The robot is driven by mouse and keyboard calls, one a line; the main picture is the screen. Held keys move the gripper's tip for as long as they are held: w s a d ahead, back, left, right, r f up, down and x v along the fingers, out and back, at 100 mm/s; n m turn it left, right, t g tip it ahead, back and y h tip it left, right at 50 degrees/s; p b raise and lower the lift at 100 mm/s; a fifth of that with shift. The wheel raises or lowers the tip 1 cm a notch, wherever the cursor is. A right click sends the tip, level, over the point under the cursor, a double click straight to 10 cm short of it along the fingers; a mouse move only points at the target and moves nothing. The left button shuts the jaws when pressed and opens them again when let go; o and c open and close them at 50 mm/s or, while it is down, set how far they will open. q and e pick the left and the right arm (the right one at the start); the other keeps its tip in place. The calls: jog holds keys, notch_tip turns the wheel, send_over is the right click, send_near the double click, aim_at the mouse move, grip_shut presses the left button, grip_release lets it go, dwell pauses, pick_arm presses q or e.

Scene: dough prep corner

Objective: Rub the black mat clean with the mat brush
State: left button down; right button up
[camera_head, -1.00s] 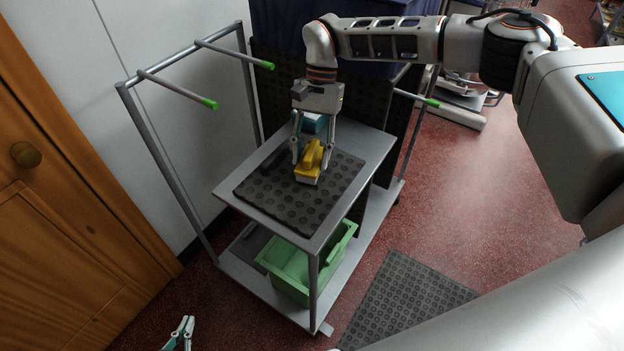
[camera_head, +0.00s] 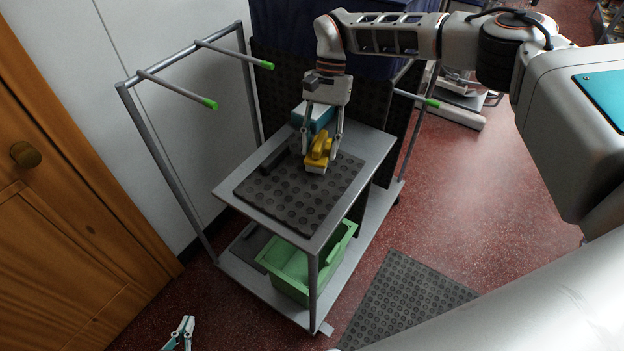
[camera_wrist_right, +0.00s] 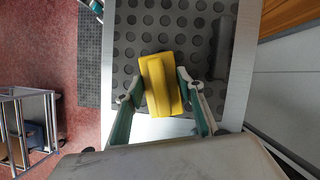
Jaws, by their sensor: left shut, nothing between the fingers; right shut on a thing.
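The black mat (camera_head: 290,196), studded with round bumps, lies on the top shelf of a grey metal cart. It also shows in the right wrist view (camera_wrist_right: 140,30). The mat brush (camera_head: 319,146) has a yellow body and a pale underside. My right gripper (camera_head: 320,154) is shut on it, with one finger on each side, over the back right part of the mat. In the right wrist view the brush (camera_wrist_right: 160,86) sits slightly tilted between the fingers. I cannot tell whether it touches the mat. My left gripper (camera_head: 184,326) is shut and empty, low at the left, away from the cart.
A dark bar (camera_head: 276,157) lies along the mat's left back edge. A teal box (camera_head: 316,116) stands behind my right gripper. A green crate (camera_head: 292,273) sits on the lower shelf. Green-tipped rods (camera_head: 208,102) stick out above the cart. Another dark mat (camera_head: 405,295) lies on the floor.

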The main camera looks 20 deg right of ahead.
aim_at(311, 161)
jog(key=shift+w+d, duration=0.35)
jog(key=shift+d, duration=0.1)
jog(key=shift+a, duration=0.1)
jog(key=shift+s+a, duration=0.8)
jog(key=shift+a, duration=0.15)
jog(key=shift+s+a, duration=0.75)
jog(key=shift+a, duration=0.2)
jog(key=shift+w+d, duration=0.1)
jog(key=shift+w+d, duration=0.7)
jog(key=shift+d, duration=0.2)
